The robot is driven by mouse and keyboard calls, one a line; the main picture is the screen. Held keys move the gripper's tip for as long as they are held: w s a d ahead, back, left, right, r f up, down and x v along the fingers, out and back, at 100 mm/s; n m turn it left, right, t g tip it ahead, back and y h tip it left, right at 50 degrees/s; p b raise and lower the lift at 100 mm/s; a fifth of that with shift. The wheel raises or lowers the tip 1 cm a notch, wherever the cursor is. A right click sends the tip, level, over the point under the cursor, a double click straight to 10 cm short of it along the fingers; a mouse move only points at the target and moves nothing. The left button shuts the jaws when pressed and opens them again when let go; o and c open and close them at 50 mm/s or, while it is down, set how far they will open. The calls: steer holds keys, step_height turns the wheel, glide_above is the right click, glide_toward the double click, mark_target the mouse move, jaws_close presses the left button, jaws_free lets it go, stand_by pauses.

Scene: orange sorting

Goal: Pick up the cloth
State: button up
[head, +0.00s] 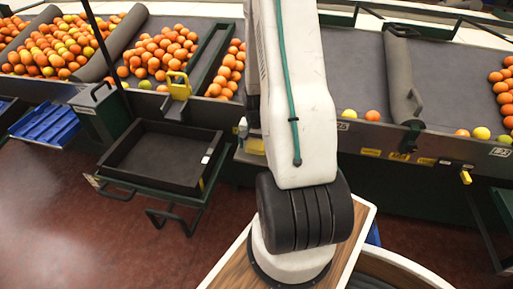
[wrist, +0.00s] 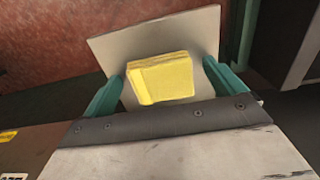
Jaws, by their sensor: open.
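The cloth (wrist: 163,80) is a folded yellow pad lying on a flat pale grey plate (wrist: 196,28) in the wrist view. My gripper (wrist: 163,70) is open, with one teal finger to the left of the cloth and one to the right. Gaps show between the fingers and the cloth. The cloth's near edge is close to the dark gripper body; I cannot tell the height between them. In the head view my arm hides the gripper, and I cannot make out the cloth for sure.
A conveyor with heaps of oranges (head: 160,50) runs behind. A blue crate (head: 47,124) is at far left. Red floor (head: 60,230) lies open at lower left.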

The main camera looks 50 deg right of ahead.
steer(key=c, duration=1.1)
steer(key=shift+o, duration=0.2)
steer(key=shift+r, duration=0.15)
